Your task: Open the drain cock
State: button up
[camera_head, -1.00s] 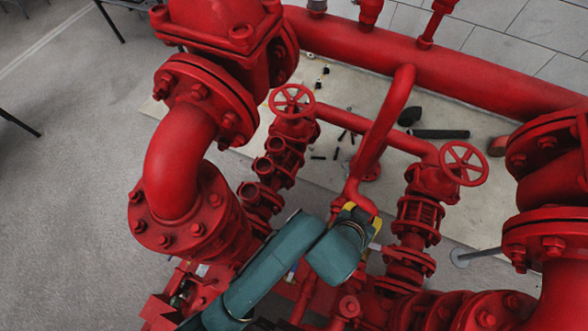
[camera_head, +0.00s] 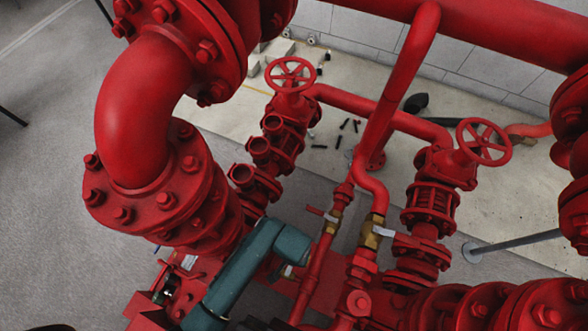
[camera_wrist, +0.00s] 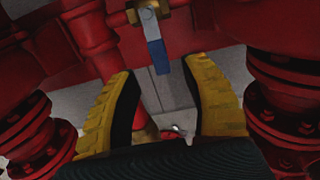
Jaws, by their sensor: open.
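In the wrist view a small brass cock (camera_wrist: 145,12) with a blue-sleeved lever (camera_wrist: 157,57) shows at the top centre. The lever points down the picture, toward the gap between my fingers. My gripper (camera_wrist: 161,76) is open, one yellow finger on each side of that gap. The lever's lower end appears between the fingertips; I cannot tell how deep, and no finger visibly touches it. In the head view my gripper is hidden behind my arm, and I cannot make out the blue lever there.
In the head view, two brass valves (camera_head: 372,232) (camera_head: 333,222) sit on thin red pipes right of my arm. Red handwheels (camera_head: 290,75) (camera_head: 483,142) stand behind. A large flanged elbow (camera_head: 150,110) is at left. Red flanges crowd both sides of the wrist view.

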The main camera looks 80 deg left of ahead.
notch_tip(320, 180, down, 4)
jog(key=shift+r+b, duration=0.1)
jog(key=shift+b, duration=0.65)
jog(key=c, duration=0.7)
grip_shut()
